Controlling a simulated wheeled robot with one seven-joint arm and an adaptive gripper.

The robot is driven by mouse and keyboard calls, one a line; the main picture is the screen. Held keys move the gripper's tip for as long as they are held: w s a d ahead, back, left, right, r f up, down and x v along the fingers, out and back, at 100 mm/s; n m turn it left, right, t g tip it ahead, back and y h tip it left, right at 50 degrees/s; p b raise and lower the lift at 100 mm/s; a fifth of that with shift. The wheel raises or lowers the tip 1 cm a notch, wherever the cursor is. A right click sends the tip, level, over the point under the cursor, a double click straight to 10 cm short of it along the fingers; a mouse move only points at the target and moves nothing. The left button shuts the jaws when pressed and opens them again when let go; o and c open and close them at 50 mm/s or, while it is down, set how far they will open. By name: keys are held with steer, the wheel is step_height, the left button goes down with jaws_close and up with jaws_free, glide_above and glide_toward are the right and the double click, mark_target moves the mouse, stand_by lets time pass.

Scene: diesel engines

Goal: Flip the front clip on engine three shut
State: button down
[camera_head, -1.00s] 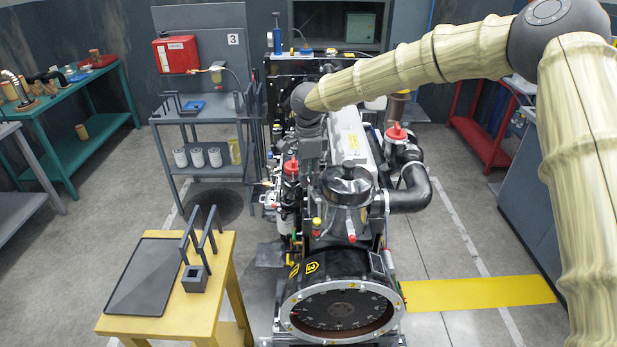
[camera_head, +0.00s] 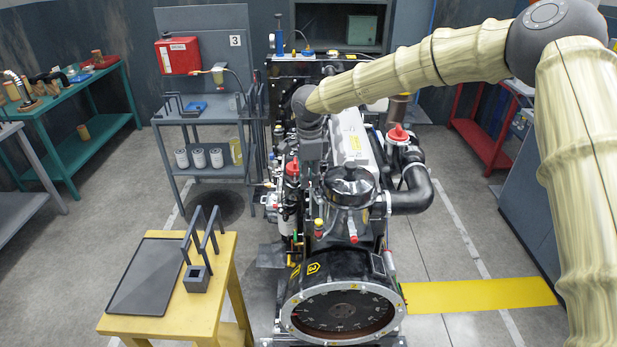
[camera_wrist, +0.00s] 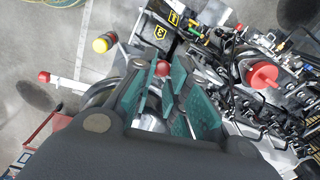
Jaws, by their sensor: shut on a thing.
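The engine (camera_head: 345,140) stands in the middle of the head view, with a yellow label on its black front housing; the label reads 3 in the wrist view (camera_wrist: 160,30). A black round canister (camera_head: 348,190) with small red and yellow knobs stands on its near end. My gripper (camera_wrist: 163,82) has green pads and points down at the engine beside this canister. Its fingers are close together, with a red ball knob (camera_wrist: 163,68) at their tips. The held part is mostly hidden by the fingers, and I cannot tell whether the front clip stands open.
A red cap (camera_wrist: 263,75) stands near the fingers in the wrist view, among hoses and fittings. A yellow table (camera_head: 215,300) stands left of the engine.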

mark_target(311, 190)
steer(key=shift+s+d+f, duration=0.15)
steer(key=shift+s+f, duration=0.2)
steer(key=shift+f, duration=0.25)
steer(key=c, duration=1.4)
jaws_free()
steer(key=shift+c, duration=0.2)
steer(key=shift+o, duration=0.3)
steer(key=shift+w+d+r, duration=0.15)
steer(key=shift+w+r, duration=0.15)
steer(key=shift+r, duration=0.65)
step_height(311, 190, up, 11)
steer(key=shift+s+f, duration=0.15)
steer(key=shift+s, duration=0.05)
steer(key=shift+c, duration=0.2)
